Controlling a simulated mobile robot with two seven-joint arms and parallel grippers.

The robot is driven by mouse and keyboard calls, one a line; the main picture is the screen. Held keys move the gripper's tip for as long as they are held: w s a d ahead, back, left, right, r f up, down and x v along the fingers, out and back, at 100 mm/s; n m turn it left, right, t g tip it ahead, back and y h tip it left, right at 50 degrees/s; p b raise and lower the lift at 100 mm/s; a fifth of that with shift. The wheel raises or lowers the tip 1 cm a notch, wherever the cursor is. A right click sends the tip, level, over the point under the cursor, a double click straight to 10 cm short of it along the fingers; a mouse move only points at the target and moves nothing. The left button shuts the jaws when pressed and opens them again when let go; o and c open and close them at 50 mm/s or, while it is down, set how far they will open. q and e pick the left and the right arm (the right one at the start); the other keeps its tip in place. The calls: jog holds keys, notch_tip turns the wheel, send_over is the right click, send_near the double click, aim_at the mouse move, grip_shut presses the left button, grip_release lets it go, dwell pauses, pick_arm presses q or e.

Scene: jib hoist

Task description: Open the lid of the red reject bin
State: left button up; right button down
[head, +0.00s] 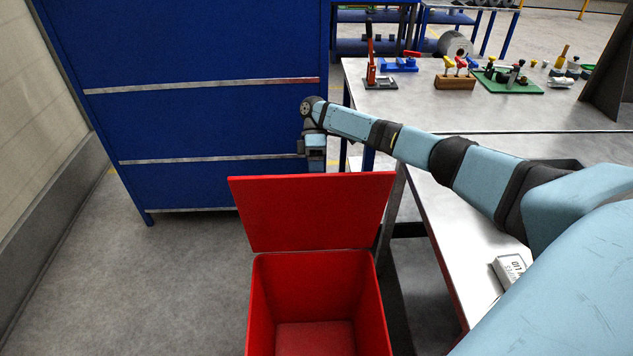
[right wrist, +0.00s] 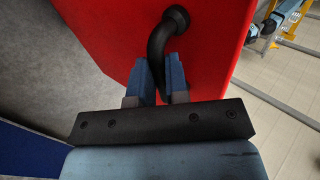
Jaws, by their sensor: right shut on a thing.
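The red reject bin (head: 262,305) stands on the floor in the lower middle of the head view, and its inside looks empty. Its red lid (head: 312,212) is raised, standing up at the bin's far edge. In the right wrist view the lid (right wrist: 120,35) fills the upper middle and carries a curved black handle (right wrist: 158,45). The fingers of my right gripper (right wrist: 161,80) are shut on this handle. In the head view my right arm reaches to behind the lid, which hides the fingertips. My left gripper is not in view.
A blue cabinet (head: 200,120) stands just behind the lid. A grey workbench (head: 420,100) with tools, a wooden block (head: 455,82) and a green mat (head: 510,84) is to the right. Open floor (head: 150,290) lies left of the bin.

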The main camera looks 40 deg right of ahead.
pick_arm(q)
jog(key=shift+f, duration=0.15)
pick_arm(e)
jog(key=shift+s+d+f, duration=0.1)
jog(key=shift+s+f, duration=0.05)
jog(key=shift+f, duration=0.4)
jog(key=c, duration=1.2)
grip_release()
jog(key=shift+d+f, duration=0.1)
jog(key=shift+o, duration=0.4)
jog(key=shift+w+d+f, duration=0.1)
jog(key=shift+w+d, duration=0.05)
jog(key=shift+w, duration=0.2)
pick_arm(q)
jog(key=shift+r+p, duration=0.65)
jog(key=shift+p, duration=0.65)
pick_arm(e)
jog(key=v, duration=1.4)
